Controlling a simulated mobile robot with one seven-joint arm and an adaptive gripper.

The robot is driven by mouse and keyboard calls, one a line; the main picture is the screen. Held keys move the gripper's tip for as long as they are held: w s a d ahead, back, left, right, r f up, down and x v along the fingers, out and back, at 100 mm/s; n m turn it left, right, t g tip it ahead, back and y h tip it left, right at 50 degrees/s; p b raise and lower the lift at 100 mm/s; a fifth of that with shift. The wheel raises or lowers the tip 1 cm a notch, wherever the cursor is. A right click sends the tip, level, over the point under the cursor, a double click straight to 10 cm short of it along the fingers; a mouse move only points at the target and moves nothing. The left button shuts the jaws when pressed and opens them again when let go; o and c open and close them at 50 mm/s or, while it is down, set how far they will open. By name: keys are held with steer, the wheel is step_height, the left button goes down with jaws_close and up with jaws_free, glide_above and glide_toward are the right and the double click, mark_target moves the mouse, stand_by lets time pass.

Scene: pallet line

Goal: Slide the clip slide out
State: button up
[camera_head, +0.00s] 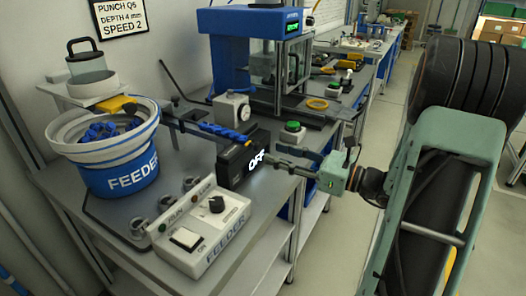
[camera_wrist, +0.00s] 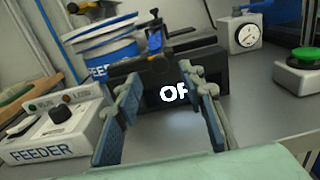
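A black block marked OFF (camera_head: 243,160) stands on the bench at the end of a rail carrying blue clips (camera_head: 222,131). It also shows in the wrist view (camera_wrist: 205,62), where its white lettering is partly cut off by a finger. A blue piece with black parts (camera_wrist: 154,40) stands upright above the block in the wrist view. I cannot tell which part is the clip slide. My gripper (camera_head: 290,160) is at the right of the block, pointing at it. In the wrist view my gripper (camera_wrist: 160,82) has its fingers spread with nothing held between them.
A feeder bowl (camera_head: 120,178) and a feeder control box (camera_head: 203,232) stand at the left. A dial gauge (camera_head: 232,111) and a green button box (camera_head: 292,135) are behind the block. A blue press (camera_head: 222,55) stands farther back. Bare bench shows in front of the block.

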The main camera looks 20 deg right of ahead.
mark_target(260, 148)
steer(key=x, duration=0.5)
steer(key=shift+w, duration=0.15)
jaws_close()
